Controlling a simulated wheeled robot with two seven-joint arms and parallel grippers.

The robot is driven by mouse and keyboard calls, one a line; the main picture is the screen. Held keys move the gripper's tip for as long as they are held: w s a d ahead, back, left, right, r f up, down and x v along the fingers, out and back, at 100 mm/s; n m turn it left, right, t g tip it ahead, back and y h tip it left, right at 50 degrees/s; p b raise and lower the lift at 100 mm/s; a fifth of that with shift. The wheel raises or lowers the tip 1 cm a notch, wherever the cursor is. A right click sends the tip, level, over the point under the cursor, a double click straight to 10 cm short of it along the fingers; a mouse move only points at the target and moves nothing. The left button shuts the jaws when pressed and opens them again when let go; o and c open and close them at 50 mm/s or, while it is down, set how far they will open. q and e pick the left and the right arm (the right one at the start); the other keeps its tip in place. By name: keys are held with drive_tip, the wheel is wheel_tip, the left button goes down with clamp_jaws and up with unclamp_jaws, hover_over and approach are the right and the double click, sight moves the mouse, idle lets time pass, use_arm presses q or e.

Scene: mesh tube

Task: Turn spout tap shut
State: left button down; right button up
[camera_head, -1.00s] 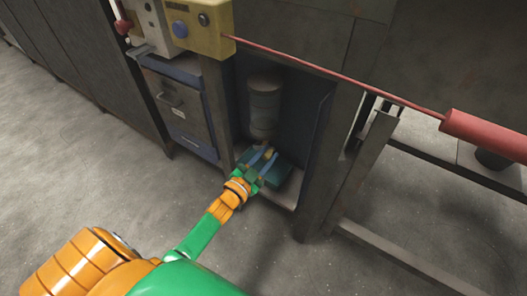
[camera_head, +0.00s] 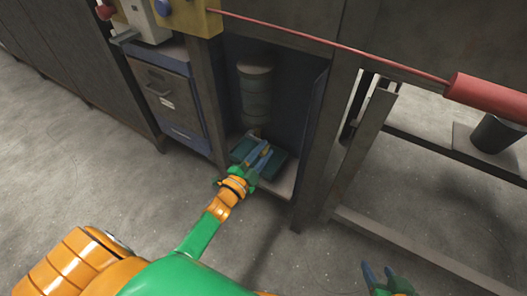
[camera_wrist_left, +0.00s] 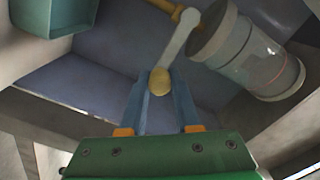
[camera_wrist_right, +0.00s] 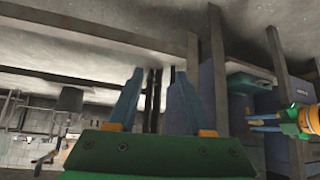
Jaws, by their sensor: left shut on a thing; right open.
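A cylindrical container (camera_head: 255,98) stands inside an open cabinet bay, and its upper part shows clearly in the head view. In the left wrist view the container (camera_wrist_left: 250,60) has a brass spout tap (camera_wrist_left: 168,8) with a grey lever (camera_wrist_left: 180,38) that ends in a yellow knob (camera_wrist_left: 160,82). My left gripper (camera_head: 261,154) reaches into the bay and is shut on the knob, one finger on each side. In the head view my fingers largely hide the tap. My right gripper (camera_head: 374,272) is open and empty, low over the floor, away from the tap.
A teal box (camera_head: 272,170) sits under the left gripper on the bay floor. A drawer cabinet (camera_head: 168,98) stands to the left. A red cylinder with a rod (camera_head: 488,98) crosses above right. A dark bucket (camera_head: 497,134) stands at far right. The front floor is clear.

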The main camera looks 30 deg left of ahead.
sight(260, 155)
use_arm(q)
drive_tip(key=shift+a+f, duration=0.15)
use_arm(e)
drive_tip(key=shift+w, duration=0.1)
use_arm(q)
drive_tip(key=c, duration=0.6)
unclamp_jaws()
drive_tip(key=shift+a, duration=0.1)
use_arm(e)
drive_tip(key=shift+a, duration=0.15)
use_arm(q)
drive_tip(key=shift+s, duration=0.1)
drive_tip(key=s+p, duration=0.1)
drive_tip(key=s, duration=0.1)
drive_tip(key=shift+s, duration=0.4)
drive_tip(key=s+p, duration=0.1)
drive_tip(key=s, duration=0.2)
drive_tip(key=shift+a, duration=0.15)
drive_tip(key=shift+s, duration=0.55)
use_arm(e)
drive_tip(key=s+d+f+g+h, duration=0.1)
drive_tip(key=s+d+f+g, duration=0.1)
drive_tip(key=s+f+g, duration=0.2)
drive_tip(key=s+f, duration=0.1)
drive_tip(key=s, duration=0.2)
drive_tip(key=shift+s+f+g, duration=0.25)
drive_tip(key=shift+f+g, duration=0.1)
drive_tip(key=shift+g, duration=0.05)
